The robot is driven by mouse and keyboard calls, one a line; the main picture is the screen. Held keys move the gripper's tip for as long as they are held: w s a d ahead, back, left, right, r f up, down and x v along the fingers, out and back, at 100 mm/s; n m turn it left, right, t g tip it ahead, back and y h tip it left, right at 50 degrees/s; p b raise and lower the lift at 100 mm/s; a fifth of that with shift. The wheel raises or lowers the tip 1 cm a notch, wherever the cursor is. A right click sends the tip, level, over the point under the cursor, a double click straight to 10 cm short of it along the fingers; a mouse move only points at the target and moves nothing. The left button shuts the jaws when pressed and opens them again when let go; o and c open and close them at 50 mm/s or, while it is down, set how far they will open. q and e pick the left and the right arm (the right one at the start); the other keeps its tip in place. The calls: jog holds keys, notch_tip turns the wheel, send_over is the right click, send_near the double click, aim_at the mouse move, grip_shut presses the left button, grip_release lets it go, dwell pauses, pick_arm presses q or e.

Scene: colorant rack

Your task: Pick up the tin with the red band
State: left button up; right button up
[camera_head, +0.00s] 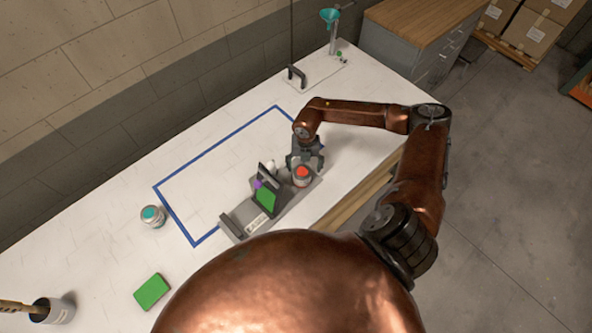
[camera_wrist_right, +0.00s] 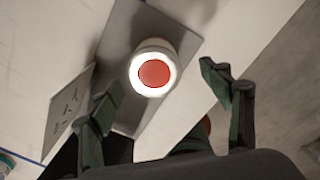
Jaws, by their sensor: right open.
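A small tin with a red round top and pale rim (camera_head: 302,172) stands upright at the right end of the grey rack (camera_head: 277,213). In the right wrist view the same tin (camera_wrist_right: 153,74) shows from above, red disc inside a bright white ring; a band on its side cannot be made out. My right gripper (camera_head: 306,161) is close over the tin's far side. In the right wrist view its two fingers (camera_wrist_right: 160,78) are spread, one to each side below the tin, apart from it and empty. My left gripper is not in view.
The rack also holds a green panel (camera_head: 266,200), a purple item (camera_head: 258,184) and a dark handle. A teal-topped tin (camera_head: 152,215), a green block (camera_head: 152,291) and a brush pot (camera_head: 54,312) stand left. The blue-outlined area (camera_head: 170,211) is mostly clear.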

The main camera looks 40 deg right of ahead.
aim_at(303, 172)
jog(key=shift+s+f, duration=0.1)
jog(key=shift+f, duration=0.35)
jog(key=shift+a+f+p, duration=0.2)
jog(key=shift+f+p, duration=0.15)
jog(key=shift+f, duration=0.3)
jog(key=shift+a+f+p, duration=0.15)
jog(key=shift+f+p, duration=0.2)
jog(key=shift+f, duration=0.25)
jog(key=f, duration=0.1)
jog(key=w+f, duration=0.1)
jog(key=shift+f+p, duration=0.3)
jog(key=shift+p, duration=0.1)
jog(key=shift+s+f, duration=0.1)
jog(key=shift+f, duration=0.45)
jog(key=shift+s, duration=0.1)
jog(key=c, duration=1.4)
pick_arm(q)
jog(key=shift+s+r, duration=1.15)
pick_arm(e)
jog(key=shift+o, duration=0.2)
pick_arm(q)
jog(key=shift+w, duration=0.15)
pick_arm(e)
jog(key=shift+r, duration=0.15)
